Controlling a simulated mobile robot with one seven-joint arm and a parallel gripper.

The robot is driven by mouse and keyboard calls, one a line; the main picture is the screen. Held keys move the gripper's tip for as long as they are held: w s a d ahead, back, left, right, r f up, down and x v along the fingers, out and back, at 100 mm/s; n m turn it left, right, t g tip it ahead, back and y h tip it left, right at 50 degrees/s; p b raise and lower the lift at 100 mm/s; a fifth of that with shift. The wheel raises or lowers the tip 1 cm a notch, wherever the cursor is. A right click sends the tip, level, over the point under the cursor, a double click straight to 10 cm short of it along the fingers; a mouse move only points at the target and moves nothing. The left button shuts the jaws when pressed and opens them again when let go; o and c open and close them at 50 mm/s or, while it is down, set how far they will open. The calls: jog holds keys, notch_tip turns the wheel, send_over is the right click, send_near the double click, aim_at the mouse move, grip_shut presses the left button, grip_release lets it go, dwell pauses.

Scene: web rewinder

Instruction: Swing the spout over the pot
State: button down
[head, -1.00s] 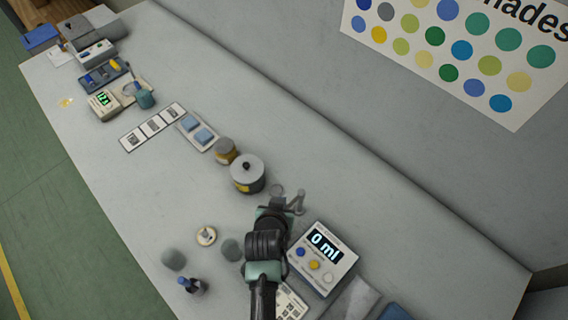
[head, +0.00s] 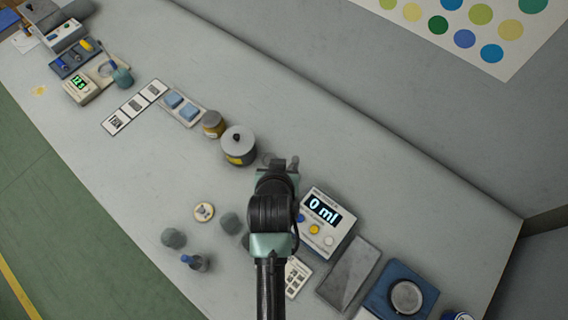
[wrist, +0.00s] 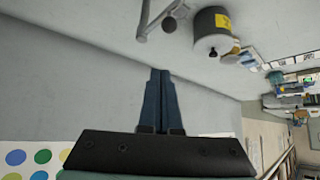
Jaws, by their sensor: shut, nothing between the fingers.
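The pot (head: 238,147) is a grey cylinder with a dark knob on top and a yellow label. It stands on the bench up and left of my gripper, and also shows at the top of the wrist view (wrist: 212,34). The spout (head: 294,163) is a thin grey metal arm, mostly hidden behind my gripper in the head view. In the wrist view the spout (wrist: 146,16) is at the top, left of the pot and apart from it. My gripper (wrist: 160,72) is shut and empty, its fingertips apart from both.
The dispenser (head: 326,222) reading "0 ml" stands right of my arm. A yellow-banded jar (head: 213,124) is beside the pot. A grey slab (head: 350,273) and blue scale (head: 400,300) lie at lower right. The bench toward the wall is clear.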

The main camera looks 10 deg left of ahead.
jog(key=shift+s+d+r, duration=0.3)
jog(key=shift+r, duration=0.2)
jog(key=shift+s+d+r, duration=0.25)
jog(key=shift+r, duration=0.2)
jog(key=shift+w+a, duration=0.1)
jog(key=w+d+r+t+b, duration=0.1)
jog(key=w+r+t, duration=0.2)
jog(key=r, duration=0.8)
jog(key=w+r+t+b, duration=0.1)
jog(key=w+r+t, duration=0.25)
jog(key=r, duration=0.65)
jog(key=w+d+r+t+b, duration=0.1)
jog(key=w+r+t, duration=0.25)
jog(key=r, duration=0.75)
jog(key=s+d+r+t+b, duration=0.1)
jog(key=s+r+t, duration=0.3)
jog(key=r, duration=0.9)
jog(key=s+d+r+t+b, duration=0.1)
jog(key=s+r+t, duration=0.3)
jog(key=s+r, duration=0.5)
notch_tip(320, 180, up, 5)
jog(key=shift+s+d+f+m+t+h, duration=0.1)
jog(key=shift+s+d+m+t+h, duration=0.05)
jog(key=shift+m+t+h, duration=0.25)
